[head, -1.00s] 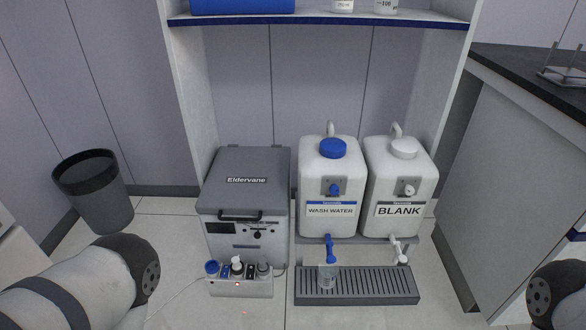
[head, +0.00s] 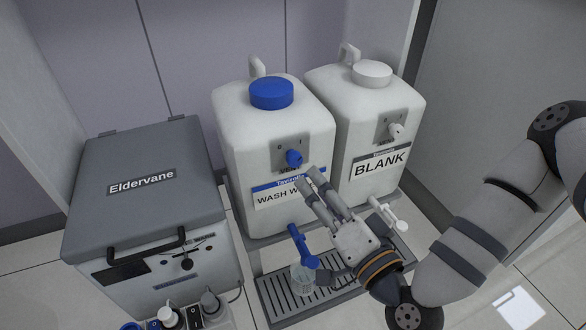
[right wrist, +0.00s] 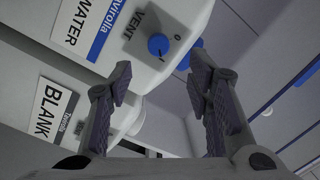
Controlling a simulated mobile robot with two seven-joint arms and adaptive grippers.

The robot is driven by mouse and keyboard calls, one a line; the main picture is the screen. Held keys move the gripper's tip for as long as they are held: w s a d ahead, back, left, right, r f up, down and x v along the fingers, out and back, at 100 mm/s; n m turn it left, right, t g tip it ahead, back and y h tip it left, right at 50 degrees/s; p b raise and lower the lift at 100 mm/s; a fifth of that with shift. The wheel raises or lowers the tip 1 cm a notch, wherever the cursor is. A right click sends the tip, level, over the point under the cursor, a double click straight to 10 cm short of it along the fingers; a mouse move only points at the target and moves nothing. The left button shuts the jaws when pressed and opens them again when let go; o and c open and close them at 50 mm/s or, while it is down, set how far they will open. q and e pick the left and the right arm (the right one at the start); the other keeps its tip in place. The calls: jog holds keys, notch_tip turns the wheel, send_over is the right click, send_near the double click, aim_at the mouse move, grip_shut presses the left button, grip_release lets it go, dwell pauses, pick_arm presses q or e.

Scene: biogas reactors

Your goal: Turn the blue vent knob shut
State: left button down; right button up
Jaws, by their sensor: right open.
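The blue vent knob (head: 294,158) is on a grey plate on the front of the white WASH WATER jug (head: 235,125), below its blue cap. In the right wrist view the knob (right wrist: 158,44) shows beside the word VENT and a 0 mark; I cannot tell its setting surely. My right gripper (head: 307,177) is open and empty, its fingertips just below and in front of the knob. In the right wrist view the knob lies beyond the gap between the fingertips (right wrist: 160,72), apart from both. The fingers hide part of the label. My left gripper is out of view.
The BLANK jug (head: 380,120) with a white vent knob (head: 396,131) stands close on the right. Below are a blue tap (head: 300,240), a glass (head: 303,278) and a drip tray (head: 277,306). The grey Eldervane box (head: 140,195) stands left.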

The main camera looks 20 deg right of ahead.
aim_at(296, 162)
jog(key=w, duration=0.2)
jog(key=w+b, duration=0.1)
jog(key=w, duration=0.1)
jog(key=w+a+b, duration=0.1)
jog(key=w, duration=0.2)
jog(key=shift+w+f, duration=0.1)
jog(key=shift+f, duration=0.15)
jog(key=shift+w+r, duration=0.15)
jog(key=shift+w, duration=0.2)
grip_shut()
